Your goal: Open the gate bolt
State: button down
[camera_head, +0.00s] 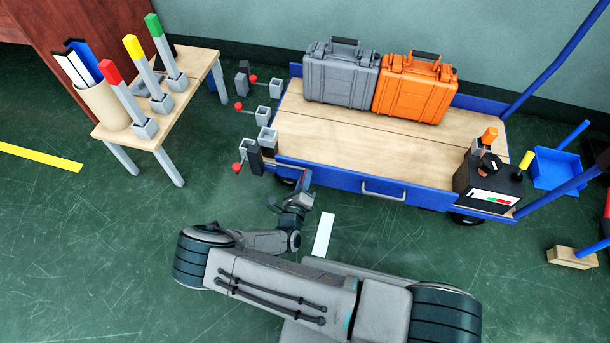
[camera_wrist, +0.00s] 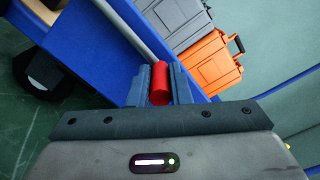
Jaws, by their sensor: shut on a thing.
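A red cylindrical knob (camera_wrist: 160,84) sits between the two dark fingers of my gripper (camera_wrist: 159,88) in the wrist view. The fingers are shut on it from both sides. In the head view my gripper (camera_head: 305,180) is at the near left side of the blue cart (camera_head: 352,181), with a little red showing at its tip. In the wrist view a grey rail (camera_wrist: 120,27) runs along the blue side panel (camera_wrist: 88,45) up to near the knob. I take the knob for the bolt's handle; the bolt's body is hidden.
Grey brackets with red knobs (camera_head: 238,168) stand left of the cart. A grey case (camera_head: 340,75) and an orange case (camera_head: 415,88) sit on its wooden deck. A small table (camera_head: 185,110) with coloured-topped posts stands farther left. Open green floor lies in front.

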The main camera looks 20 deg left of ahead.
jog(key=c, duration=1.3)
grip_release()
jog(key=shift+s, duration=0.15)
jog(key=s+p, duration=0.3)
jog(key=s, duration=1)
jog(key=shift+s+a, duration=0.1)
jog(key=shift+s, duration=0.2)
